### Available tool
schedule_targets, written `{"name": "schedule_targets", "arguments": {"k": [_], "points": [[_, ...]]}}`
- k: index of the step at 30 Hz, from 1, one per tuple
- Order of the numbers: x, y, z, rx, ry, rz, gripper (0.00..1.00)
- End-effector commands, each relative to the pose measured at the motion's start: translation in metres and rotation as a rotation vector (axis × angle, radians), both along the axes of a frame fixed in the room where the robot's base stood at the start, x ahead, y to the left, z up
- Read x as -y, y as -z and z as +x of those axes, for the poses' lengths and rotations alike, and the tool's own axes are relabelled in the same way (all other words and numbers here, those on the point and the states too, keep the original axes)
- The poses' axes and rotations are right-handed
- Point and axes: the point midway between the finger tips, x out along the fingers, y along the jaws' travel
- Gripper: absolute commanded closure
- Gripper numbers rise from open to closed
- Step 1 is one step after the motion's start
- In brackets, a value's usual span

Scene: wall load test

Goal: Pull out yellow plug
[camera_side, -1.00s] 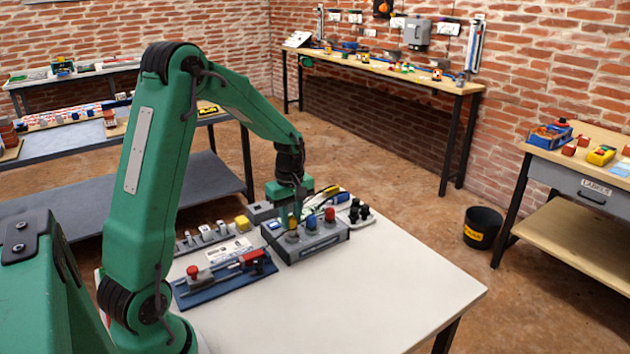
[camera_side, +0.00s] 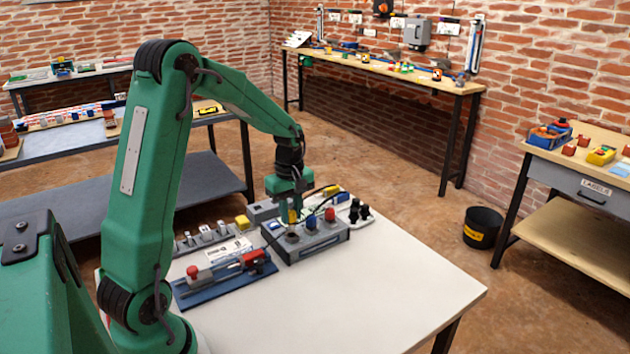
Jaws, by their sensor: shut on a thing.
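A grey box (camera_side: 319,244) stands on the white table, with a blue plug (camera_side: 311,223) and a red plug (camera_side: 330,214) seated in its top. The yellow plug (camera_side: 292,216) is between the jaws of my gripper (camera_side: 291,211), partly hidden by them. It is held above the leftmost socket (camera_side: 292,237) of the box and looks clear of it. My gripper is shut on the plug and points down.
A blue tray (camera_side: 225,285) with a red-handled tool and a red knob lies left of the box. Grey parts and a yellow block (camera_side: 242,222) stand behind it. Black plugs (camera_side: 359,212) stand to the right. The table front (camera_side: 360,295) is clear.

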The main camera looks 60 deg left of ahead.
Motion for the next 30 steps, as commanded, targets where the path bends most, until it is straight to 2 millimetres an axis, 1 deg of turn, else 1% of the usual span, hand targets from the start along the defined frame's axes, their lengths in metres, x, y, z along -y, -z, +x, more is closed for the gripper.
{"name": "schedule_targets", "arguments": {"k": [21,30], "points": [[0.000,-0.031,0.000,0.002,0.000,0.001,0.99],[0.000,-0.037,0.000,0.000,0.000,0.000,0.99]]}}
